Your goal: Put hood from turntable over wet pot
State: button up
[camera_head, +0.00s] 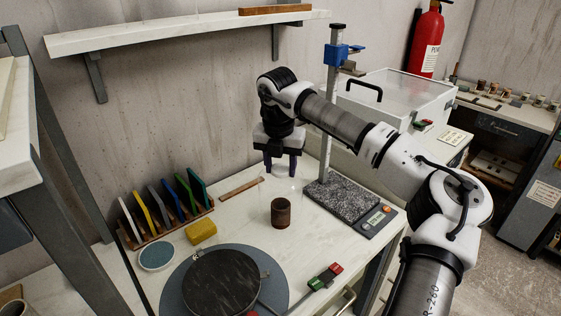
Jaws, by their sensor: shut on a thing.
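My gripper (281,170) points down above the white bench, with its dark fingers shut on the hood (283,188). The hood is clear and shows only as a faint pale shape around and below the fingertips. The wet pot (281,213) is a small brown cylinder, upright on the bench just below the gripper. I cannot tell how far down the hood's lower rim reaches or whether it surrounds the pot. The turntable (222,283) is a dark round disc at the front left, with nothing standing on it.
A rack of coloured slabs (165,218), a yellow sponge (201,232) and a round pale dish (156,256) lie left of the pot. A stand with a speckled base (343,197) and a post rises at right. A red-and-green switch (326,277) sits in front.

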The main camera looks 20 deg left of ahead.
aim_at(281, 179)
jog(key=shift+f+b, duration=1.35)
jog(key=shift+f, duration=0.95)
jog(key=o, duration=1.4)
jog(key=shift+c, duration=0.2)
notch_tip(281, 179, up, 14)
jog(key=s+b, duration=0.1)
jog(key=b, duration=0.1)
jog(key=shift+s, duration=0.35)
jog(key=shift+d+f, duration=0.15)
jog(key=shift+d, duration=0.05)
